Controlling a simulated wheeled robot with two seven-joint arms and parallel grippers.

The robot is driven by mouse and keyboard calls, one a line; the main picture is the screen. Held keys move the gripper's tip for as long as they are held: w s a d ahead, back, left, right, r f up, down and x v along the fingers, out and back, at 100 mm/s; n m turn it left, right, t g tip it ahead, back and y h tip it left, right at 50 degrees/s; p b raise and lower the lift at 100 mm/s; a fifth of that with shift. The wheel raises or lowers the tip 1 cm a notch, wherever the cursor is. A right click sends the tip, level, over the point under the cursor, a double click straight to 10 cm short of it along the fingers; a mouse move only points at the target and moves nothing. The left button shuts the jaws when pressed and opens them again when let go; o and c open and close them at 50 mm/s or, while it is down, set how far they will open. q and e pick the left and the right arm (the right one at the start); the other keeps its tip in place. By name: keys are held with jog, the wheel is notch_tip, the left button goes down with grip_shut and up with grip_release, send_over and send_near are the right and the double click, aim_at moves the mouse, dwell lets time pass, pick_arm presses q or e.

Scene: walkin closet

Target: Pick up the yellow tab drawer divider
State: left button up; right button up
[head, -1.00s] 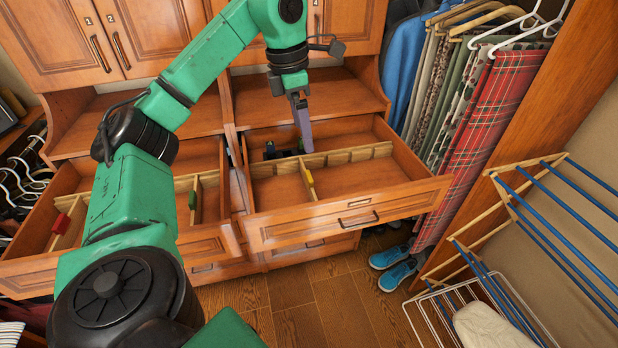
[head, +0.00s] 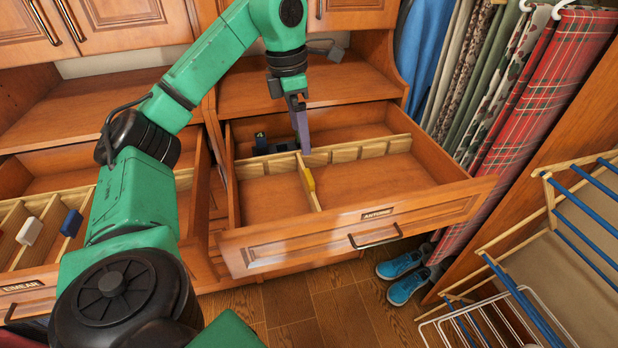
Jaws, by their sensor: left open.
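My left gripper (head: 303,150) points down over the crosspiece, close to the divider's back end. Its jaws are open with nothing between them, seen nearly edge-on. Whether it touches the wood I cannot tell. My right gripper is not in view.
Dark small items (head: 270,146) lie in the drawer's back part. A left drawer (head: 35,205) holds dividers with white and blue tabs. Hanging clothes (head: 545,85) and a drying rack (head: 560,215) stand on the right. Blue shoes (head: 405,278) are on the floor. The drawer's front right compartment is empty.

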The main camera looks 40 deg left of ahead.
pick_arm(q)
jog(key=p, duration=0.1)
send_over(309, 175)
jog(key=s, duration=0.1)
notch_tip(309, 175, down, 6)
jog(key=f, duration=0.2)
jog(key=f+p, duration=0.1)
jog(key=f, duration=0.1)
jog(key=f+p, duration=0.1)
jog(key=f, duration=0.1)
jog(key=shift+w+f, duration=0.15)
jog(key=shift+w, duration=0.25)
grip_shut()
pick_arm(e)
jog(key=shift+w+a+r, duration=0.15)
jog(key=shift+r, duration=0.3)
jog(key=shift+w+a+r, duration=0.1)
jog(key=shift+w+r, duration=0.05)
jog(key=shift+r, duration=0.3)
